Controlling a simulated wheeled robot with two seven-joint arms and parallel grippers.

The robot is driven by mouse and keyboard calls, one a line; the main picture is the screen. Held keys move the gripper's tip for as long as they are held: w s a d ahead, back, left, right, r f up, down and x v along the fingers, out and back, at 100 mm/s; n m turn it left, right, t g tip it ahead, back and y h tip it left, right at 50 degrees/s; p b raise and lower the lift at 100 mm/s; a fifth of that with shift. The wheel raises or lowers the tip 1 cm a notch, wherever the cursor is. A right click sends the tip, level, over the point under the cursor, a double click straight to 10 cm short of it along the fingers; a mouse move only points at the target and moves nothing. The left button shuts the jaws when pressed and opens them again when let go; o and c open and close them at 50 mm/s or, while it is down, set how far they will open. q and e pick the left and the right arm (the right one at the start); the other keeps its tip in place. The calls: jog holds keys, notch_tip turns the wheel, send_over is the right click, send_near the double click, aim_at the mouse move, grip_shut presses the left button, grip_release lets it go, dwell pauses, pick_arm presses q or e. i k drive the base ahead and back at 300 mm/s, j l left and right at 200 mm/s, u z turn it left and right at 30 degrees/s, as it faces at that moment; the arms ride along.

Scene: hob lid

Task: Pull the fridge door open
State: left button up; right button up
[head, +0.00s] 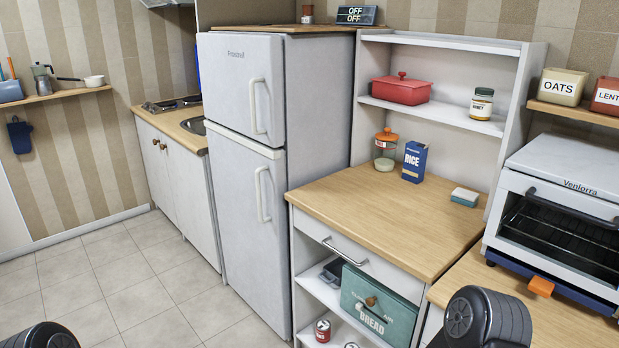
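The white fridge (318,130) stands left of centre in the head view, upright against the wall. Its tall lower door (238,230) is shut and has a vertical white handle (263,195) near its right edge. A smaller upper door (231,80) is also shut, with its own white handle (259,106). Dark rounded parts of my arms show at the bottom left and bottom right edges, well away from the fridge. Neither of my grippers is in the picture.
A wooden-topped cabinet (375,229) with a rice box (415,161), a jar and a sponge stands right of the fridge. A toaster oven (564,170) is farther right. Left of the fridge is a low white cupboard (183,190). The tiled floor (110,285) before it is clear.

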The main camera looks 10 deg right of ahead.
aim_at(249, 175)
jog(key=i+j+z, duration=0.15)
jog(key=i+z, duration=0.3)
jog(key=i+j+z, duration=0.65)
jog(key=z, duration=0.2)
jog(key=i, duration=0.05)
